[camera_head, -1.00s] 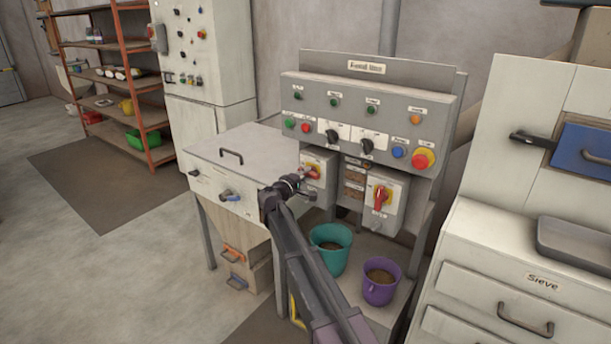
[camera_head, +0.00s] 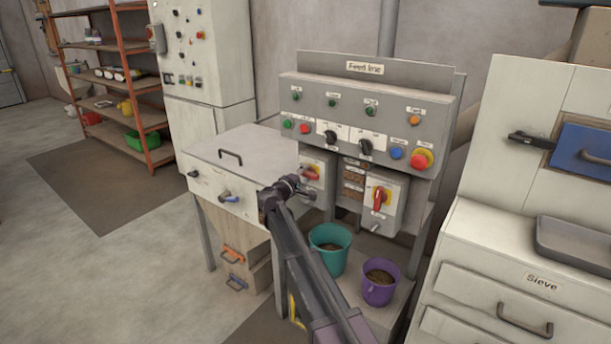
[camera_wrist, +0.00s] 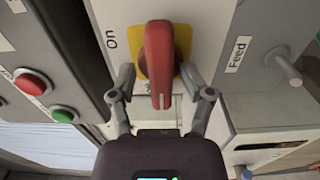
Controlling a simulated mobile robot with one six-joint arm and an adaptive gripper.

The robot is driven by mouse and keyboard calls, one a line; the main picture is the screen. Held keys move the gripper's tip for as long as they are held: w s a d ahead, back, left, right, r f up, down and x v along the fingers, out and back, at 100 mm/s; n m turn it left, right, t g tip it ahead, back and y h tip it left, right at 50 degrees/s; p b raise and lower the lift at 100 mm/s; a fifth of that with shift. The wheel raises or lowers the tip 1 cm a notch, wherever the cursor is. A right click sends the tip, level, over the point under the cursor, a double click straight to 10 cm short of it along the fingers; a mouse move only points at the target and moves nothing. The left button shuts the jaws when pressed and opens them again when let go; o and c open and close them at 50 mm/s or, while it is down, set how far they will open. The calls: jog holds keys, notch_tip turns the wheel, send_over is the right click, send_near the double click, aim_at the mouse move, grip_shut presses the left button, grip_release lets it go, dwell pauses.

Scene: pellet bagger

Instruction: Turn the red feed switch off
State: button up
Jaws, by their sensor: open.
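The red feed switch (camera_wrist: 160,62) is a red lever handle on a yellow plate, on a pale box marked "On" and "Feed" in the wrist view. Its handle runs lengthwise toward my gripper (camera_wrist: 161,92). My gripper is open, with one finger on each side of the handle; I cannot tell whether either finger touches it. In the head view the switch (camera_head: 311,175) is on the left box under the control panel, partly hidden by my gripper (camera_head: 296,184). The "Off" mark cannot be made out.
A similar red switch (camera_head: 380,198) sits on the box to the right. The control panel (camera_head: 362,110) above carries buttons and knobs; a red button (camera_wrist: 31,83) is close in the wrist view. A teal bucket (camera_head: 330,247) and a purple bucket (camera_head: 379,284) stand below.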

jog(key=shift+s, duration=0.1)
jog(key=v, duration=1.1)
jog(key=shift+s+a, duration=0.25)
jog(key=shift+s, duration=0.05)
jog(key=s+d+f+m+g+y+p, duration=0.1)
jog(key=s+d+f+m+g+p, duration=0.1)
jog(key=s+d+g, duration=0.3)
jog(key=s+d+f+m+g+p, duration=0.1)
jog(key=s+d+f+m, duration=0.15)
jog(key=d, duration=0.55)
jog(key=s+d+f+m+g+y+p, duration=0.1)
jog(key=s+d+f+m+g+p, duration=0.15)
jog(key=s+d, duration=0.3)
jog(key=s+d+f+m+g+y+p, duration=0.1)
jog(key=s+d+m+g+y+p, duration=0.1)
jog(key=s, duration=0.6)
jog(key=s+d+f+m+g+y+p, duration=0.1)
jog(key=s+d+m+g+y+p, duration=0.1)
jog(key=s+y, duration=0.4)
jog(key=s+d+g, duration=0.1)
jog(key=s+g, duration=0.1)
jog(key=s, duration=0.1)
jog(key=shift+s+y, duration=0.3)
jog(key=shift+f, duration=0.1)
